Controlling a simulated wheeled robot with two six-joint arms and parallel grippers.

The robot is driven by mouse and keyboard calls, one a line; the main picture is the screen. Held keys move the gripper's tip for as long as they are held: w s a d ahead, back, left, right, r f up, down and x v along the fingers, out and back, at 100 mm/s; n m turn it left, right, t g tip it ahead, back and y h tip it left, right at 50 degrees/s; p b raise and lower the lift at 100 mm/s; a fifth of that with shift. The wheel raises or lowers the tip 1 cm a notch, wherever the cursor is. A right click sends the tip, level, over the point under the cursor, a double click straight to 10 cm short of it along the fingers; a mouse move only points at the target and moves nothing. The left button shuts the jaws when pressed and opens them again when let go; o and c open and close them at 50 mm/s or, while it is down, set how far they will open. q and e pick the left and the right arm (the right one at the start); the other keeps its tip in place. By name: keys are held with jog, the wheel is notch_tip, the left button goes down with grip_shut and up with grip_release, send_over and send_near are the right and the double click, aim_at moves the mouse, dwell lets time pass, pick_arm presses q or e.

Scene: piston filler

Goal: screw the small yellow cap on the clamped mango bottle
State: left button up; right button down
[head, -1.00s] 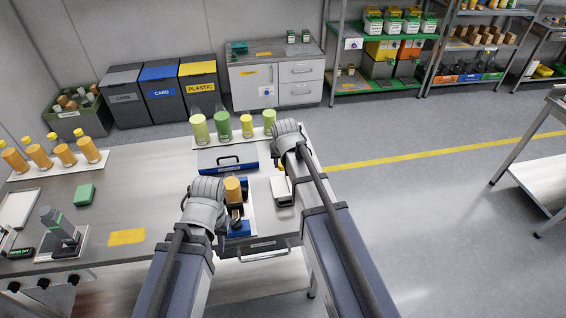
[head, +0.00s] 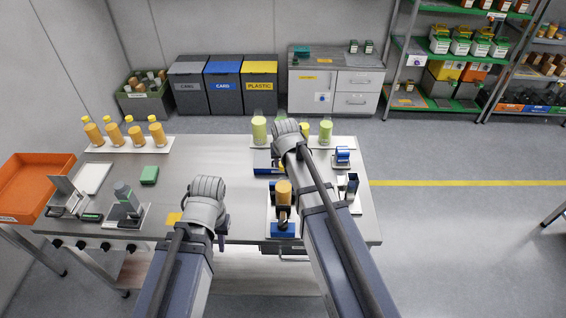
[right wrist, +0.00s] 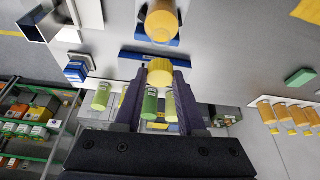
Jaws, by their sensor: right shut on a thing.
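The clamped mango bottle (head: 284,188) stands upright in a blue clamp (head: 283,229) near the bench's front edge. The right wrist view shows its orange body (right wrist: 162,22), apart from my right gripper. My right gripper (right wrist: 157,76) is shut on the small yellow cap (right wrist: 160,70), held between its purple fingertips. In the head view my right arm hides most of that gripper and the cap, behind the bottle. My left gripper (head: 220,232) is left of the clamp, over the front of the bench; its fingers are mostly hidden by its wrist.
A tray (head: 101,150) holds several orange bottles at the back left. Green and yellow bottles (head: 259,130) stand along the back edge. A green block (head: 149,175), a grey device (head: 125,197) and an orange bin (head: 35,183) are at left. The bench's middle left is clear.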

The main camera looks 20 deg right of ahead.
aim_at(284, 177)
jog(key=shift+f+b, duration=1.7)
jog(key=shift+f, duration=0.25)
jog(key=shift+f+b, duration=1.05)
jog(key=shift+b, duration=0.05)
dwell(1.2)
jog(key=m+h, duration=0.1)
jog(key=m, duration=0.2)
jog(key=shift+m, duration=0.4)
jog(key=shift+w+h, duration=0.1)
jog(key=shift+h, duration=0.2)
jog(key=m, duration=0.1)
jog(key=m+g, duration=0.1)
jog(key=shift+w+a+m+h, duration=0.15)
jog(key=shift+a+m+h, duration=0.05)
jog(key=shift+m+h, duration=0.2)
jog(key=shift+m, duration=0.5)
